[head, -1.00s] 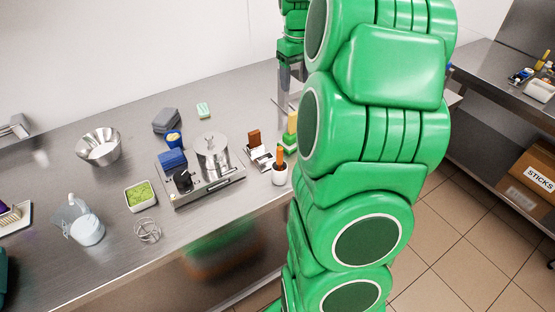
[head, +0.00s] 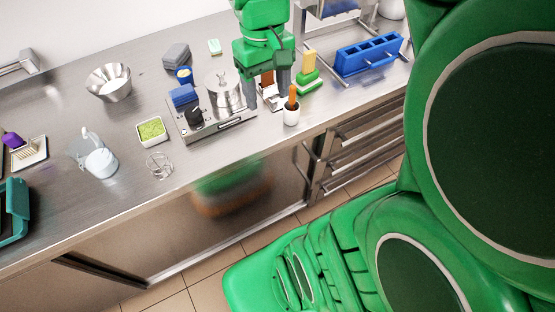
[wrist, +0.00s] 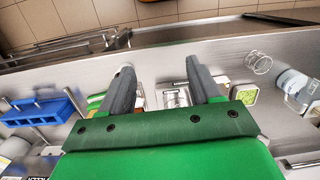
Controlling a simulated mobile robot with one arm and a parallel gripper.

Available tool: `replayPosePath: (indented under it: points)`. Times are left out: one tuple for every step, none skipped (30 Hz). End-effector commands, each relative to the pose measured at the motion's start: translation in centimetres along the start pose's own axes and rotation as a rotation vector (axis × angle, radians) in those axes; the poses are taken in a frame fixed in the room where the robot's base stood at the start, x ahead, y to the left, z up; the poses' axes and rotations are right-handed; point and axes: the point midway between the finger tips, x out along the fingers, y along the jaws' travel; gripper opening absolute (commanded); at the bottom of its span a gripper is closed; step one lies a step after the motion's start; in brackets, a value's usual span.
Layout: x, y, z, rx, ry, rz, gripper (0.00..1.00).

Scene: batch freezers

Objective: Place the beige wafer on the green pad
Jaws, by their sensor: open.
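A pale yellow-beige block (head: 309,61), which looks like the beige wafer, stands upright at a green block with a pale layer (head: 309,83). I cannot tell whether it rests on that block or behind it, or whether the block is the green pad. A smaller pale green piece (head: 214,46) lies farther back. My gripper (head: 267,97) is open, fingers pointing down, left of the green block. Between its fingers, a brown piece and a small silver holder (head: 270,101) partly show. In the wrist view my gripper (wrist: 158,68) is open and empty.
A blue slotted rack (head: 368,56) stands right of the green block. A white cup with an orange-brown handle (head: 291,113) stands close in front of my gripper. A metal pot (head: 224,89) on a grey base is just left.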

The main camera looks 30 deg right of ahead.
Motion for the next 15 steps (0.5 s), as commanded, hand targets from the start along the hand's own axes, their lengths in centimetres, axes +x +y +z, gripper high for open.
replayPosePath:
  points:
    - [0.3, -0.9, 1.3, -0.001, -0.002, 0.002, 0.63]
    - [0.6, -1.3, 2.1, 0.000, -0.005, 0.003, 0.63]
    - [1.1, -1.9, 3.1, 0.002, -0.012, 0.004, 0.63]
    - [1.4, -2.3, 3.9, 0.004, -0.017, 0.005, 0.63]
    - [1.7, -2.7, 4.7, 0.006, -0.019, 0.007, 0.63]
    - [2.0, -3.2, 5.7, 0.010, -0.021, 0.008, 0.63]
    - [2.4, -3.5, 6.4, 0.012, -0.024, 0.010, 0.63]
    - [2.7, -3.8, 7.2, 0.015, -0.028, 0.011, 0.63]
    - [3.2, -4.1, 8.1, 0.021, -0.032, 0.014, 0.63]
    - [3.4, -4.3, 8.8, 0.025, -0.032, 0.016, 0.63]
    - [3.6, -4.4, 9.3, 0.029, -0.032, 0.019, 0.63]
    - [3.9, -4.6, 10.1, 0.034, -0.034, 0.022, 0.63]
    - [4.2, -4.7, 10.6, 0.038, -0.037, 0.023, 0.63]
    - [4.5, -4.8, 11.0, 0.040, -0.041, 0.024, 0.63]
    - [4.8, -5.0, 11.5, 0.042, -0.045, 0.024, 0.63]
